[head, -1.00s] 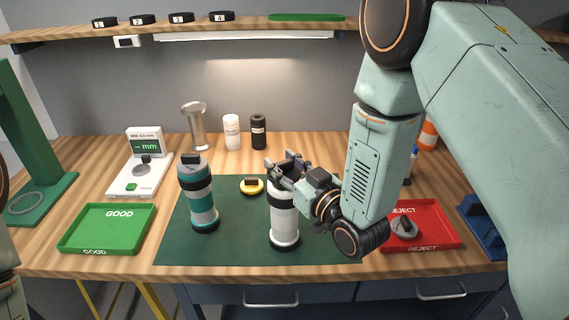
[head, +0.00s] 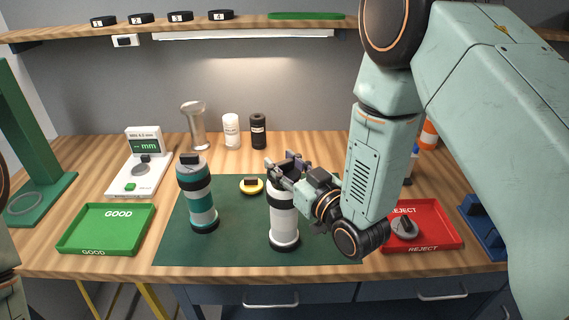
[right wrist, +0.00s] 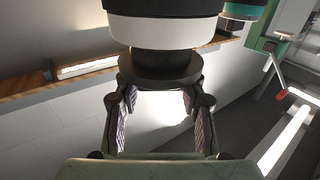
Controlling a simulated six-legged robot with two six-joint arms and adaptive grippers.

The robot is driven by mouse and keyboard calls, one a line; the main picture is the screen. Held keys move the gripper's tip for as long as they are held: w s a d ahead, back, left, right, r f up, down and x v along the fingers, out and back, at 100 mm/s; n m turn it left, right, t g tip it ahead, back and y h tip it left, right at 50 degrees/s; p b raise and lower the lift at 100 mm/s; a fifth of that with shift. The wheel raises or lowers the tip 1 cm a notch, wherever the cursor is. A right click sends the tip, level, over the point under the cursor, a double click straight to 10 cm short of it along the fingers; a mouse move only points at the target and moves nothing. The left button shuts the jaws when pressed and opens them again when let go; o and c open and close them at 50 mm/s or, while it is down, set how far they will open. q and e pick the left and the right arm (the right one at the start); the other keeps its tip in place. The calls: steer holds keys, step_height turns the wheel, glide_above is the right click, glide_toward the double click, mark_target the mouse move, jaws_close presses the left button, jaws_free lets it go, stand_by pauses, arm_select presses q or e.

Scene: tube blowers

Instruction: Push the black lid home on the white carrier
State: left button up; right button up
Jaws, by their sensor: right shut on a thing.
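The white carrier (head: 284,229) stands upright on the green mat, with dark bands near its top and foot. My right gripper (head: 280,166) is at its upper end, with the fingers around the top. In the right wrist view the gripper (right wrist: 158,98) has its fingers at either side of a dark round disc, which looks like the black lid (right wrist: 160,68). The carrier's white band (right wrist: 165,32) shows beyond it. The fingers hide most of the lid in the head view, and I cannot tell whether it is fully seated. My left gripper is out of view.
A teal carrier (head: 203,202) stands left on the mat (head: 240,240). A yellow ring piece (head: 251,187) lies behind. A green GOOD tray (head: 107,228) is left, a red REJECT tray (head: 440,233) right with a grey piece (head: 404,229). A gauge (head: 136,182) stands back left.

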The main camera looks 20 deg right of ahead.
steer(key=shift+s+a+f, duration=0.1)
steer(key=shift+s+f, duration=0.05)
steer(key=shift+f+b, duration=0.35)
steer(key=shift+b, duration=0.05)
steer(key=shift+f, duration=0.2)
steer(key=shift+f+b, duration=0.4)
steer(key=shift+b, duration=0.1)
steer(key=o, duration=1.2)
steer(key=v, duration=1.2)
